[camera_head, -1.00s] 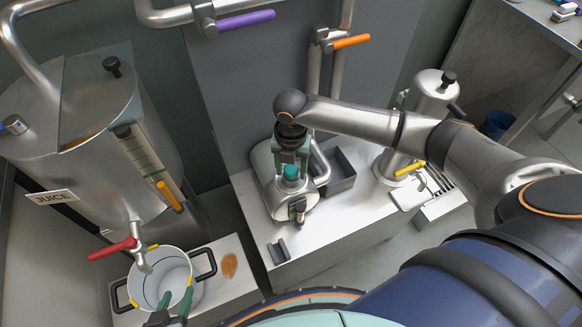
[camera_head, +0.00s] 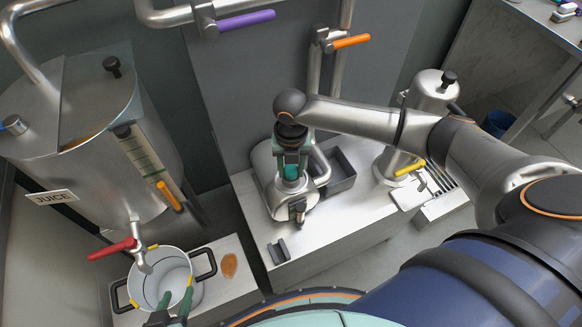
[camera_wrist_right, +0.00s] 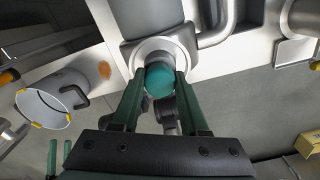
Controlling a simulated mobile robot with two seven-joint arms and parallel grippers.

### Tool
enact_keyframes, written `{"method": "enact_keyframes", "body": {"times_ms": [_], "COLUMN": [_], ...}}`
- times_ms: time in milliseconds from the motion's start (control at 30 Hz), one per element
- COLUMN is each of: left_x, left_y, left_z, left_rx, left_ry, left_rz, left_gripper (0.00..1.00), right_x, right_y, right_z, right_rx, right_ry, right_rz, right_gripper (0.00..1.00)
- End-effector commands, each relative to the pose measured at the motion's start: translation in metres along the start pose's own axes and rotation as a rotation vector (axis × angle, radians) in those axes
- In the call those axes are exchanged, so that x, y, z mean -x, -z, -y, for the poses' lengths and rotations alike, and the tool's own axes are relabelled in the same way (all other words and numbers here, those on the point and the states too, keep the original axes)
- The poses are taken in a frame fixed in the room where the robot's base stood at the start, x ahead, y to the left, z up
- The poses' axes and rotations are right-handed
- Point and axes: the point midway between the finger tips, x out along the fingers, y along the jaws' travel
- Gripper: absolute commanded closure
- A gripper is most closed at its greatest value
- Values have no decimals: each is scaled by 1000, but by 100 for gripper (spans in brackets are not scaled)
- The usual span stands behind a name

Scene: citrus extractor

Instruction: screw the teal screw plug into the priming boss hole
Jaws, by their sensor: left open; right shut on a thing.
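The teal screw plug (camera_head: 291,172) is between the fingers of my right gripper (camera_head: 291,168), which is shut on it. The plug is over the round boss on top of the steel pump housing (camera_head: 283,208). In the right wrist view the teal plug (camera_wrist_right: 160,80) sits in the middle of a pale metal ring (camera_wrist_right: 141,57), with a green finger on each side. The priming boss hole is hidden under the plug, so I cannot tell how deep it sits. My left gripper (camera_head: 176,302) is open and empty at the bottom, over the near rim of the pot.
A steel pot (camera_head: 146,285) with black handles stands under the juice tank's red-handled tap (camera_head: 112,248). A brown spill (camera_head: 229,265) lies beside it. A dark open tray (camera_head: 341,172) and a steel cylinder (camera_head: 422,120) stand right of the pump. A small grey bracket (camera_head: 278,252) lies in front.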

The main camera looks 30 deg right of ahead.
Motion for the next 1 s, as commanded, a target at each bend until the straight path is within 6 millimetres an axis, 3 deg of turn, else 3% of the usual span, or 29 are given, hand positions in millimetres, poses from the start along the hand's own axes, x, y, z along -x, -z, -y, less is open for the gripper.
{"method": "enact_keyframes", "body": {"times_ms": [700, 1000], "left_x": [0, 0], "left_y": [0, 0], "left_z": [0, 0], "left_rx": [0, 0], "left_ry": [0, 0], "left_rz": [0, 0], "left_gripper": [50, 50], "right_x": [-2, -2], "right_y": [1, 1], "right_z": [0, 0], "right_rx": [-960, -1036], "right_ry": [3, 5], "right_rz": [-2, -1], "right_gripper": [87, 87]}}
